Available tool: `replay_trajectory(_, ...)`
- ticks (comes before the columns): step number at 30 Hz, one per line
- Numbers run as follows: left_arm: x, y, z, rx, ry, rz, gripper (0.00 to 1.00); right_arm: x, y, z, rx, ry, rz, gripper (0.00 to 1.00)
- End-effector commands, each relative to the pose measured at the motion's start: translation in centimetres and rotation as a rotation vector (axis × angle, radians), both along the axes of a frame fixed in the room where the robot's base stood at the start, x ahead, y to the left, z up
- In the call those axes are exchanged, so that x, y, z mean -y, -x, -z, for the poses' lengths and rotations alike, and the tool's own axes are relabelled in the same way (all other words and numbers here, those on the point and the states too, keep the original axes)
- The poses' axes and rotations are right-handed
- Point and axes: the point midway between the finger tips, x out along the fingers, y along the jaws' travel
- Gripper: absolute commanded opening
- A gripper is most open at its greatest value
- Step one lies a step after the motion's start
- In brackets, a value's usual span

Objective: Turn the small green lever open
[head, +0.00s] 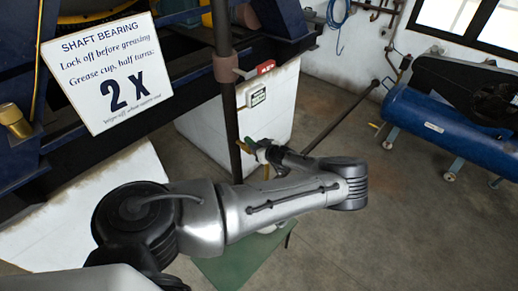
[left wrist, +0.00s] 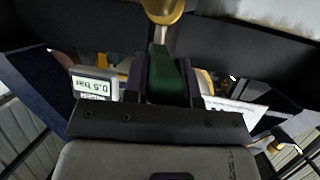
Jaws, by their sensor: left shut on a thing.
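The small green lever (left wrist: 168,76) shows in the left wrist view, running from a brass fitting (left wrist: 164,10) at the top down between my left gripper's fingers. My left gripper (left wrist: 168,70) is shut on the lever, with one dark finger along each side. In the head view my left gripper (head: 262,151) is beside a dark upright pipe (head: 226,90), and a little green shows at its tip. The lever's lower end is hidden by the gripper body. My right gripper is not in view.
A small display reading 0.5 bar (left wrist: 92,86) is left of the fingers in the left wrist view. In the head view, a shaft bearing sign (head: 108,75) hangs at the left. A blue tank (head: 435,130) stands at the right, with open floor (head: 400,225) before it.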

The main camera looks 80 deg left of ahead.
Motion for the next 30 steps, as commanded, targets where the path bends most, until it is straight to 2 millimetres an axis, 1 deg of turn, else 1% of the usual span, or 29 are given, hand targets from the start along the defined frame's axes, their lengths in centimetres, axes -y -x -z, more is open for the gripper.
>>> replay_trajectory(1,-0.2,0.2,-0.3,-0.004,-0.008,-0.005,0.0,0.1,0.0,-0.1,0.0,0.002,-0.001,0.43)
replay_trajectory(3,-0.2,0.2,-0.4,-0.004,-0.008,-0.005,0.0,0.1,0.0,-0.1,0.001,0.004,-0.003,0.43)
replay_trajectory(4,-0.2,0.2,-0.4,-0.004,-0.008,-0.005,0.27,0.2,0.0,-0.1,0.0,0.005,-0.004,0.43)
replay_trajectory(9,-0.1,0.2,-0.3,-0.003,-0.005,-0.003,0.44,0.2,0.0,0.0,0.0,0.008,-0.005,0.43)
replay_trajectory(12,-0.1,0.1,-0.2,-0.002,-0.004,-0.002,0.51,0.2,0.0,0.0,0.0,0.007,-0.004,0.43)
replay_trajectory(19,0.0,0.0,-0.2,-0.001,-0.003,-0.001,0.51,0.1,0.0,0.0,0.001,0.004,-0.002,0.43)
replay_trajectory(22,0.5,-0.3,-0.3,-0.001,-0.002,0.001,0.51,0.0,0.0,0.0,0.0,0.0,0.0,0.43)
replay_trajectory(26,2.0,-1.2,-1.0,0.001,-0.001,0.003,0.51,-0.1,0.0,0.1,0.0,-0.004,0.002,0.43)
replay_trajectory(30,4.3,-2.5,-2.1,0.0,-0.003,0.001,0.51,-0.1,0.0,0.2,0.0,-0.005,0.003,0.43)
